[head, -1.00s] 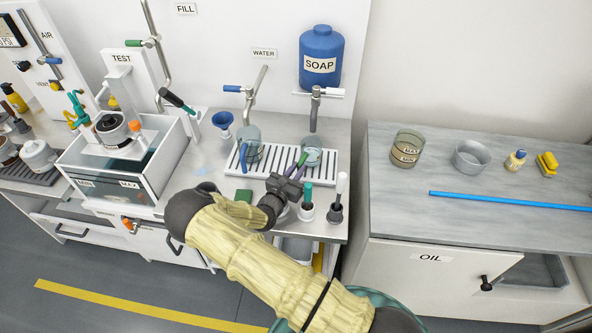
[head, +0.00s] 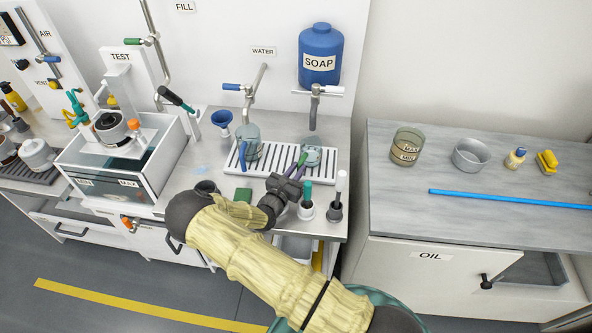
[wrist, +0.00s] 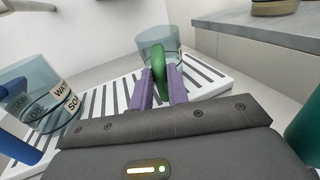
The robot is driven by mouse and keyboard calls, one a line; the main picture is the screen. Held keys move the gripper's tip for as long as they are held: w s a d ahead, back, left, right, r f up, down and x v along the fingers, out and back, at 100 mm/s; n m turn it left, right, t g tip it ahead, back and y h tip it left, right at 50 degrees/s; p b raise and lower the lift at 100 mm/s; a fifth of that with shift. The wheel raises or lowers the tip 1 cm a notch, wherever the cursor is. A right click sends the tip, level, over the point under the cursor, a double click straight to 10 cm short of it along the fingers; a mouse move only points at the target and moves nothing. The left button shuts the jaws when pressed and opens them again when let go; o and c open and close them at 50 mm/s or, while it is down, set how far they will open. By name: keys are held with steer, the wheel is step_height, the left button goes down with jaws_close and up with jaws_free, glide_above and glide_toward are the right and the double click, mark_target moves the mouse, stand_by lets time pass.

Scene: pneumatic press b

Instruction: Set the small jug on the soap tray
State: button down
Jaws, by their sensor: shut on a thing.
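The small jug (head: 312,154) is clear with a green handle (wrist: 158,66), and its body also shows in the wrist view (wrist: 160,38). My gripper (head: 294,170) has purple fingers, shut on the green handle. The jug is at the right part of the white slatted tray (head: 328,173), below the soap tap (head: 315,100). I cannot tell whether its base touches the slats. The tray also shows in the wrist view (wrist: 205,77).
A larger clear jug (head: 250,146) with a blue handle stands on the tray's left part, under the water tap (head: 250,92). A blue soap tank (head: 321,50) hangs above.

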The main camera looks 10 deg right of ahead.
steer(key=shift+w+d+f, duration=0.1)
steer(key=shift+f, duration=0.05)
steer(key=c, duration=1.3)
jaws_free()
steer(key=shift+s+a+f, duration=0.1)
steer(key=shift+s+a, duration=0.35)
steer(key=shift+s, duration=0.15)
steer(key=b+v, duration=0.3)
steer(key=v, duration=1.3)
steer(key=shift+s+a, duration=0.1)
steer(key=shift+s, duration=0.05)
